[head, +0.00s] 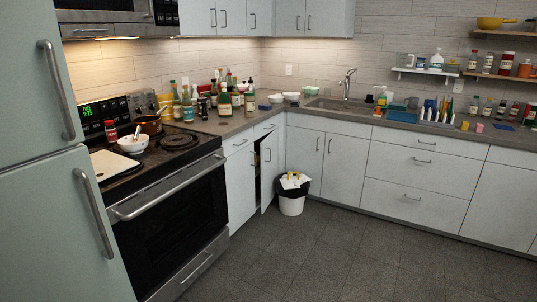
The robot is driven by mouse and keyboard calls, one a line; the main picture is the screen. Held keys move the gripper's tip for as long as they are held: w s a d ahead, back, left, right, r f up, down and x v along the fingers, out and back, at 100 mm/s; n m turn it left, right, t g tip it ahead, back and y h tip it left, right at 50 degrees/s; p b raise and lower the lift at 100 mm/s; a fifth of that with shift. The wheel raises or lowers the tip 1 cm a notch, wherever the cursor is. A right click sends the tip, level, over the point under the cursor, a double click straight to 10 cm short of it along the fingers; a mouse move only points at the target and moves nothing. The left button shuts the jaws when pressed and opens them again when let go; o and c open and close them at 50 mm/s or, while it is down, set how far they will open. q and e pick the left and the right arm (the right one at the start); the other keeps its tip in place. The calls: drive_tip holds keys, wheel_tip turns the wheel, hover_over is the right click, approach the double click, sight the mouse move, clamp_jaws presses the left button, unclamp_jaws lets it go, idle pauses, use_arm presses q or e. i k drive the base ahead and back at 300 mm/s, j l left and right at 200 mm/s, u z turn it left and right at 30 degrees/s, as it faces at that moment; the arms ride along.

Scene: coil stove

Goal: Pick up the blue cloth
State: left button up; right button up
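No blue cloth can be made out for certain. A small flat blue item (503,126) lies on the counter at the far right, and its material is too small to tell. Another small dark blue item (264,107) lies on the counter near the corner, beside the bottles. A blue item (397,108) is by the right side of the sink, partly hidden by the things around it. Neither of my grippers shows in the head view.
The stove (172,180) stands at left beside the fridge (62,215), with a white bowl (133,144) on it. Several bottles (225,103) crowd the counter. A cabinet door (268,172) is ajar near the bin (291,203). The floor (330,255) is clear.

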sight(265, 107)
drive_tip(key=i+j+z, duration=0.15)
drive_tip(key=i+z, duration=0.3)
drive_tip(key=i, duration=1.65)
